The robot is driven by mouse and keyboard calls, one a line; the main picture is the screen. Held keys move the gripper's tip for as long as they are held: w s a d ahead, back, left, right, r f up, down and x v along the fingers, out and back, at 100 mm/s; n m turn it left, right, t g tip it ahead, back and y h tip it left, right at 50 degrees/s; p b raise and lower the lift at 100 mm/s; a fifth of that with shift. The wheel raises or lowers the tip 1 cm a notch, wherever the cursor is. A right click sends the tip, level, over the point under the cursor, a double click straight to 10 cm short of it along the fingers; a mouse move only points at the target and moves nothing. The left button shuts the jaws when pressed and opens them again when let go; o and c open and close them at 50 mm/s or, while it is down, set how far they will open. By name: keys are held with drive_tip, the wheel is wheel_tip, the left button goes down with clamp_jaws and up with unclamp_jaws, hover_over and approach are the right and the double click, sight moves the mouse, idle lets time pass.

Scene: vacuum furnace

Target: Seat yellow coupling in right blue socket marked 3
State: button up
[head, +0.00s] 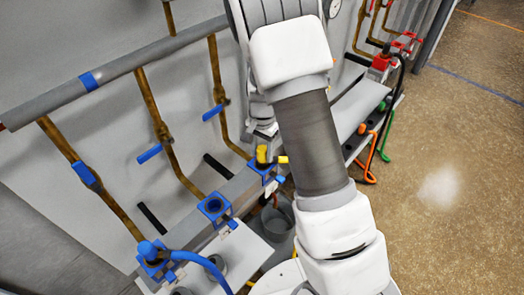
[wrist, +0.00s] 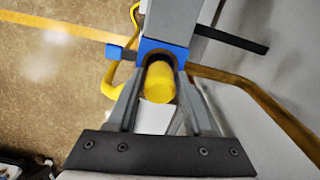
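The yellow coupling (wrist: 160,83) is a short cylinder with a yellow hose at its side. In the head view it (head: 262,153) stands upright at the right blue socket (head: 264,170) on the grey rail. My gripper (wrist: 162,72) has one finger on each side of the coupling, and the fingertips appear to press on it. In the wrist view the coupling lines up with the dark round opening of the blue socket (wrist: 178,54). How deep it sits in the opening cannot be told. The number on the socket is not readable.
Left along the rail are an empty middle blue socket (head: 213,206) and a blue coupling with hose (head: 152,250) in the left one. Brown pipes with blue handles (head: 149,153) rise behind. A grey bucket (head: 278,219) stands below. Open floor (head: 465,140) lies right.

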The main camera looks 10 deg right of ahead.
drive_tip(key=o, duration=0.3)
wheel_tip(320, 180, up, 18)
drive_tip(key=shift+f, duration=0.25)
idle(0.6)
drive_tip(key=s+r+n+t, duration=0.2)
drive_tip(key=s+r+n, duration=0.1)
drive_tip(key=s, duration=0.4)
drive_tip(key=s+r+n+t, duration=0.1)
drive_tip(key=s+r+n, duration=0.2)
drive_tip(key=s, duration=0.5)
drive_tip(key=s+r+n+t, duration=0.2)
drive_tip(key=s+r+n, duration=0.1)
drive_tip(key=s, duration=0.5)
drive_tip(key=shift+s+r+t, duration=0.15)
drive_tip(key=shift+r+t, duration=0.15)
drive_tip(key=shift+r, duration=0.6)
